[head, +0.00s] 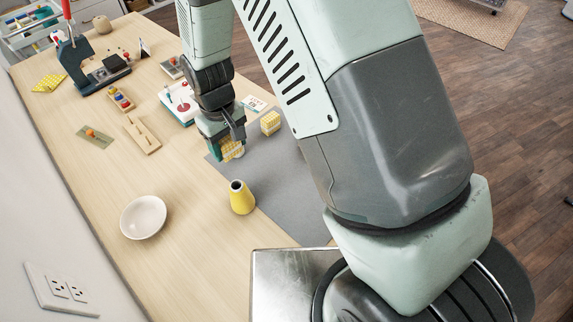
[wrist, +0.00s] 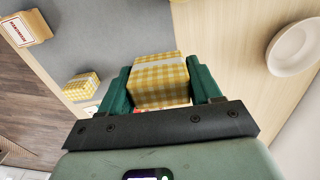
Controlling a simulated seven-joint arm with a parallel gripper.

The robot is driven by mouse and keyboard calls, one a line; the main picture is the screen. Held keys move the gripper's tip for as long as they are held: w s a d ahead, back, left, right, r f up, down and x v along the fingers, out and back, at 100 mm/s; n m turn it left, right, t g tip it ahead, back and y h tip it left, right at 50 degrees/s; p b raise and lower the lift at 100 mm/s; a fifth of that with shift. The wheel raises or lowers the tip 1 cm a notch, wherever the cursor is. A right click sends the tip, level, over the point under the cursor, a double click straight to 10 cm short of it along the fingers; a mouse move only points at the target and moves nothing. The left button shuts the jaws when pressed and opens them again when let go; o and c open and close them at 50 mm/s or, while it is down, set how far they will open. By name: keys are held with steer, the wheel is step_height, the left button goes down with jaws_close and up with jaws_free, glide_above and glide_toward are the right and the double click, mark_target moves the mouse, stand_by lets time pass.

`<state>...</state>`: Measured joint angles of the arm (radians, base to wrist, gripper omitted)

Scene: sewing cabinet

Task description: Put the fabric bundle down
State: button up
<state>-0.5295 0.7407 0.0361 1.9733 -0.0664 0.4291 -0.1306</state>
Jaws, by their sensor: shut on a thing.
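A yellow-and-white checked fabric bundle with a pale band (wrist: 160,82) sits between the teal fingers of my gripper (wrist: 161,88) in the wrist view. My gripper is shut on it from both sides. In the head view the held bundle (head: 233,150) shows partly below my gripper (head: 226,140), at the left edge of the grey mat (head: 278,180). I cannot tell whether its underside touches the surface. A second checked bundle (head: 270,122) stands apart on the mat, to the right; it also shows in the wrist view (wrist: 82,87).
A yellow vase (head: 241,198) stands in front of my gripper, by the mat's edge. A white bowl (head: 143,217) is farther left. A wooden piece (head: 142,135), a red-and-white device (head: 180,104) and a sewing machine (head: 85,68) lie beyond. The near mat is clear.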

steer(key=d, duration=1)
glide_above(276, 171)
step_height(276, 171, down, 5)
steer(key=shift+s+d, duration=0.1)
steer(key=shift+f, duration=2.35)
steer(key=shift+f, duration=0.1)
steer(key=o, duration=1)
